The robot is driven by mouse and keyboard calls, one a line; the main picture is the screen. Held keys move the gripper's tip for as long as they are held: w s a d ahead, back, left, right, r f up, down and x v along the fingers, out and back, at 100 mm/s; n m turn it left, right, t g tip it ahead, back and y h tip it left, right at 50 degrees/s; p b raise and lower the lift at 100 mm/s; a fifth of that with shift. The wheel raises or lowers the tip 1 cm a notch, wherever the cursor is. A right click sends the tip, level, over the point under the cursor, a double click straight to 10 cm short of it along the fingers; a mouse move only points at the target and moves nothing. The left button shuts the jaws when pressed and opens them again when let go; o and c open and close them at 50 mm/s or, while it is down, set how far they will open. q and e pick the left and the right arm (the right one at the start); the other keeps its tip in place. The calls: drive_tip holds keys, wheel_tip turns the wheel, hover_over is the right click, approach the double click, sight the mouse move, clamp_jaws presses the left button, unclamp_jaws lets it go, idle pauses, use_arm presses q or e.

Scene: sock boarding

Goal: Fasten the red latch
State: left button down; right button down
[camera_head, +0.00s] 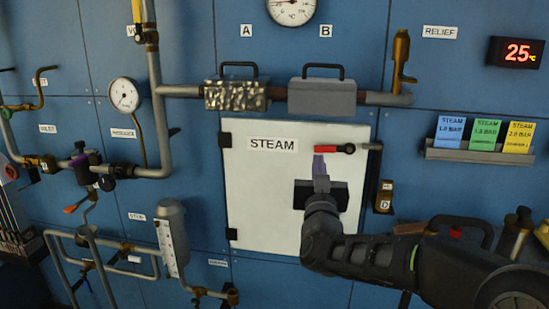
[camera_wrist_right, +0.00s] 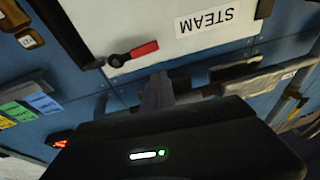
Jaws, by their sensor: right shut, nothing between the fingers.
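The red latch (camera_head: 333,149) is a short red handle on a dark pivot near the top right of the white STEAM door (camera_head: 265,200). Its handle lies level, pointing left from the pivot. In the right wrist view the red latch (camera_wrist_right: 143,50) is just beyond the fingertips. My right gripper (camera_head: 319,158) is shut and empty, fingers pointing up, just below the left end of the red handle. It also shows in the right wrist view (camera_wrist_right: 157,80). I cannot tell whether the fingertips touch the handle. The door looks closed. My left gripper is not in view.
A grey bar and dark bracket (camera_head: 384,197) stand right of the door. A pipe with two handled blocks (camera_head: 322,97) runs above it. Steam cards (camera_head: 484,134) sit in a rack at right. Pipes and valves (camera_head: 90,165) crowd the left. The door's left part is clear.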

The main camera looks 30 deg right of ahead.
sight(323, 147)
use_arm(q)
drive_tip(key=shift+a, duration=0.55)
use_arm(e)
drive_tip(key=shift+s+d+r+h, duration=0.1)
drive_tip(key=shift+s+r+h, duration=0.1)
drive_tip(key=shift+r+h, duration=0.3)
drive_tip(key=shift+s+d+r+h, duration=0.1)
drive_tip(key=shift+s+r+h, duration=0.1)
drive_tip(key=shift+r+h, duration=0.25)
